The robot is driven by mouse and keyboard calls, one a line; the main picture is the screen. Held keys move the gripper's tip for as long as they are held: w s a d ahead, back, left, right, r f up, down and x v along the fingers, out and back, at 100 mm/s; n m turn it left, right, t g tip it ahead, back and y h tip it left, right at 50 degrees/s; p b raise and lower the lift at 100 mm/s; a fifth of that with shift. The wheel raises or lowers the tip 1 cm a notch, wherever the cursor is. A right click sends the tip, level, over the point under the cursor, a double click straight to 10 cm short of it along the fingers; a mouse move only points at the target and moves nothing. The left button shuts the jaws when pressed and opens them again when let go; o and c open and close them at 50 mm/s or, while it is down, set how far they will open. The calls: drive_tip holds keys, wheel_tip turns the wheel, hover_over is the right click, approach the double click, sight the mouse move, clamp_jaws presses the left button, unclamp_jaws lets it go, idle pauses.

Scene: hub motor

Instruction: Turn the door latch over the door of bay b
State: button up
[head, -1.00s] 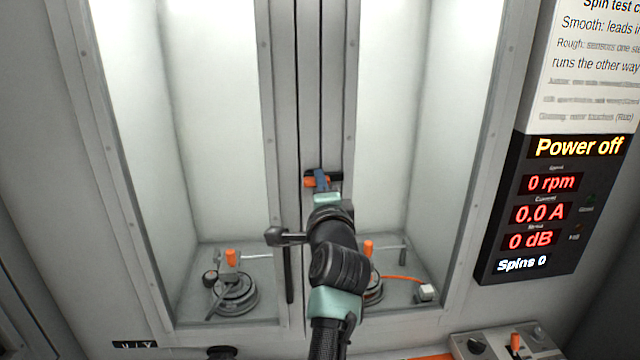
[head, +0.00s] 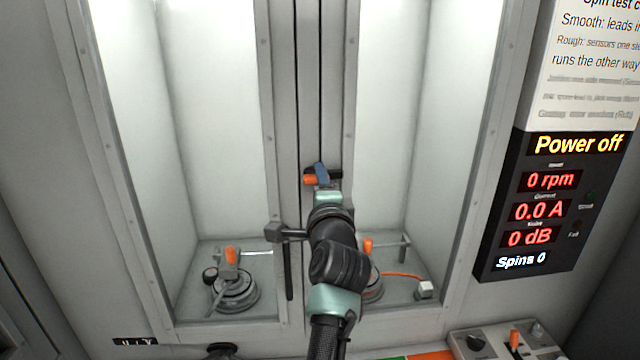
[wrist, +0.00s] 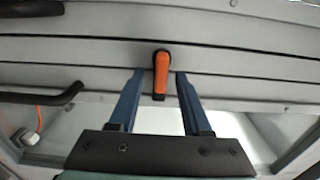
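The door latch has an orange handle (head: 310,180) and sits on the grey post between the two glazed bays. In the wrist view the orange handle (wrist: 160,76) lies between the two blue fingers of my gripper (wrist: 160,74), with a gap visible on both sides. My gripper (head: 321,174) is open at the latch in the head view, where its fingers and wrist partly hide the latch. Both bay doors look closed. No label in view clearly tells which bay is b.
The left bay holds a round motor mount (head: 234,291) with an orange-topped clamp. The right bay holds a similar mount, partly behind my arm, and an orange cable (head: 402,276). Dark door handles flank the post. A display panel (head: 548,205) reads "Power off". A control box (head: 505,343) is at lower right.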

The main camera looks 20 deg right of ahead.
drive_tip(key=shift+s, duration=0.1)
drive_tip(key=b+v, duration=0.4)
drive_tip(key=v, duration=0.8)
drive_tip(key=shift+s, duration=0.4)
drive_tip(key=shift+a, duration=0.15)
drive_tip(key=s+a+r+n+t+y, duration=0.1)
drive_tip(key=s+a+r+n+t, duration=0.2)
drive_tip(key=s+a+r+n, duration=0.2)
drive_tip(key=s+a+r+n+t+y, duration=0.2)
drive_tip(key=s+a+r+n, duration=0.4)
drive_tip(key=r+n, duration=0.3)
drive_tip(key=s+a+r+n+t+y, duration=0.2)
drive_tip(key=s+a+r+n+t, duration=0.3)
drive_tip(key=r, duration=0.7)
drive_tip(key=a+n, duration=0.2)
drive_tip(key=a, duration=0.1)
drive_tip(key=shift+s, duration=0.4)
